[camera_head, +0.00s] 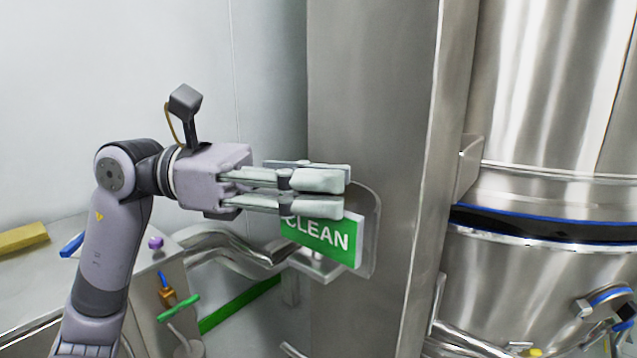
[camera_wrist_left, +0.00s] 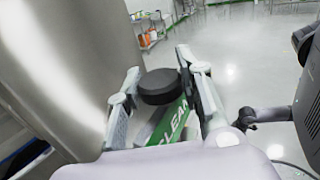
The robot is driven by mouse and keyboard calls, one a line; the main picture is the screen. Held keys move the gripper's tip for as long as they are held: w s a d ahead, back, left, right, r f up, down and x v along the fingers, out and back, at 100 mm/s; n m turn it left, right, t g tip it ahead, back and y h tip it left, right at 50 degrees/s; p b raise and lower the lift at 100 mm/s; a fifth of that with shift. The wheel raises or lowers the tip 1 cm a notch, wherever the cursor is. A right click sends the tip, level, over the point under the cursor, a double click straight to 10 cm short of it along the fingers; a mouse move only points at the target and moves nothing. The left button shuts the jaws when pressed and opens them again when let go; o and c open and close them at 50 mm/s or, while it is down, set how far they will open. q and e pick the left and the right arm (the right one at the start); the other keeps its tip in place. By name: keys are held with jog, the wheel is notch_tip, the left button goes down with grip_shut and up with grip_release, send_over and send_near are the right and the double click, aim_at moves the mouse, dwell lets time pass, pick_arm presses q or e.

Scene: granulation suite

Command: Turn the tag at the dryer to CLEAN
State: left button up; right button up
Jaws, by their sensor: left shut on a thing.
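The green tag (camera_head: 325,236) hangs at the steel column, in front of a grey backing plate (camera_head: 372,232), and shows CLEAN in white letters. Its upper left part is hidden behind my fingers. My left gripper (camera_head: 334,194) reaches in from the left at the tag's top edge. In the left wrist view, its two fingers (camera_wrist_left: 158,72) stand on either side of a black round knob (camera_wrist_left: 159,88) and are shut on it. The green tag (camera_wrist_left: 173,124) shows just below the knob, between the fingers.
The steel column (camera_head: 372,80) stands close behind the tag. The large steel dryer vessel (camera_head: 550,100) is to its right. Steel pipes (camera_head: 235,250) run low behind my arm. A bench (camera_head: 40,280) with a yellow object (camera_head: 22,239) is at the left.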

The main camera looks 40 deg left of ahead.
pick_arm(q)
jog(key=o, duration=1.2)
jog(key=shift+c, duration=0.2)
jog(key=v, duration=1.2)
